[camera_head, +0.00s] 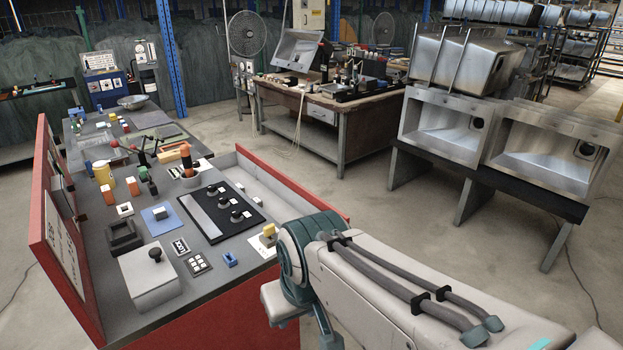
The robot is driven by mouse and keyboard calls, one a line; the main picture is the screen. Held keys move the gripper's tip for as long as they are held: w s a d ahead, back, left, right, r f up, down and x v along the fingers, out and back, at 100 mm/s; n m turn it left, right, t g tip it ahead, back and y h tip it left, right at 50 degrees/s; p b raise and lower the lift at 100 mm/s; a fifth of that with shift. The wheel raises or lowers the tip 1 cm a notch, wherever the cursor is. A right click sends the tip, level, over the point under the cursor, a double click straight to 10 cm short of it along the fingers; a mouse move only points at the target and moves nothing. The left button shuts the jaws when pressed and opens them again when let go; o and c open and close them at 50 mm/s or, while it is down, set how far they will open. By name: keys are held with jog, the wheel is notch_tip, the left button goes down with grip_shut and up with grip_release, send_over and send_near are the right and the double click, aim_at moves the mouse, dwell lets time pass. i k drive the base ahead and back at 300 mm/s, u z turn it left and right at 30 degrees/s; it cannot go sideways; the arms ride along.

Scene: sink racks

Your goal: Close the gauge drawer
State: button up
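A red console (200,310) with a grey top stands at the left and lower middle. My gripper is not visible; the part of my arm beyond that joint drops toward the bottom edge.
The console top holds a white box with a black knob (150,277), a black panel with knobs (220,210) and several small blocks. A tall red board (60,230) stands along its left side. A wooden workbench (330,110) and a sink rack (490,150) stand behind, with clear floor between.

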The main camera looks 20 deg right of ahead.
aim_at(286, 200)
jog(key=z, duration=1.5)
jog(key=i, duration=3.25)
jog(key=u, duration=2.95)
jog(key=k, duration=0.4)
jog(key=z, duration=1)
jog(key=i, duration=0.15)
jog(key=u, duration=0.35)
